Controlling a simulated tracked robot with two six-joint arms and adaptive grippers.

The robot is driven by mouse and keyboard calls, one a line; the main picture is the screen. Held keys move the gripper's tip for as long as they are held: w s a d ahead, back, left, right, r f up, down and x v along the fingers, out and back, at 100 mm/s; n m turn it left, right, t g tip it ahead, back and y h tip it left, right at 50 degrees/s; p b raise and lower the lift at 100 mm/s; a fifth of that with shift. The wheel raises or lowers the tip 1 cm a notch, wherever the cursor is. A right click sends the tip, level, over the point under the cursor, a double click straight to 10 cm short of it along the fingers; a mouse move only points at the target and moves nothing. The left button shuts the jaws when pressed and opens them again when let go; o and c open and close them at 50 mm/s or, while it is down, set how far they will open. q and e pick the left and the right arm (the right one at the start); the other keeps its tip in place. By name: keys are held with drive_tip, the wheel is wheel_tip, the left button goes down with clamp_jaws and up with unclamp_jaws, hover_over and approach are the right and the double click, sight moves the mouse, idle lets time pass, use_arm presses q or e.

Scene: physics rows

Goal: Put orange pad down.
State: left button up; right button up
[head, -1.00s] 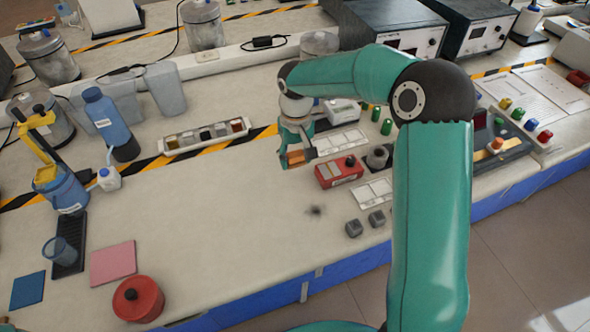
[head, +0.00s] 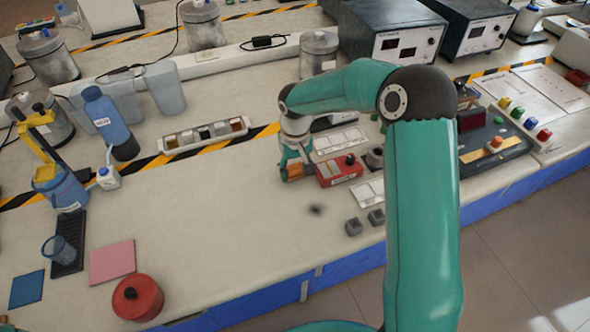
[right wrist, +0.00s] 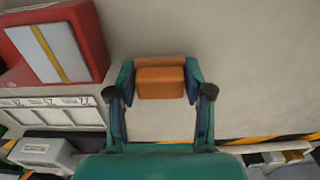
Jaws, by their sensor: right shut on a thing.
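The orange pad (right wrist: 161,82) is a small orange block between the two fingers of my right gripper (right wrist: 160,92), which is shut on it in the right wrist view. In the head view, the pad (head: 294,172) shows at the lower end of my right gripper (head: 293,175), low over the pale bench, just left of a red box. I cannot tell whether the pad touches the bench. My left gripper is not in view.
The red box (head: 340,170) stands close to the right of the pad; it also shows in the right wrist view (right wrist: 60,45). Grey blocks (head: 354,227) lie nearer the front edge. The bench (head: 220,220) is clear to the left. A pink pad (head: 112,262) lies at front left.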

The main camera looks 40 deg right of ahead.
sight(295, 167)
drive_tip(key=o, duration=1)
drive_tip(key=shift+s+f, duration=0.15)
drive_tip(key=shift+f, duration=0.25)
drive_tip(key=shift+o, duration=0.2)
drive_tip(key=shift+f, duration=0.1)
drive_tip(key=shift+w+r+p, duration=0.2)
drive_tip(key=shift+r+p, duration=0.2)
drive_tip(key=shift+r, duration=0.4)
wheel_tip(295, 167, up, 12)
drive_tip(key=shift+f, duration=0.2)
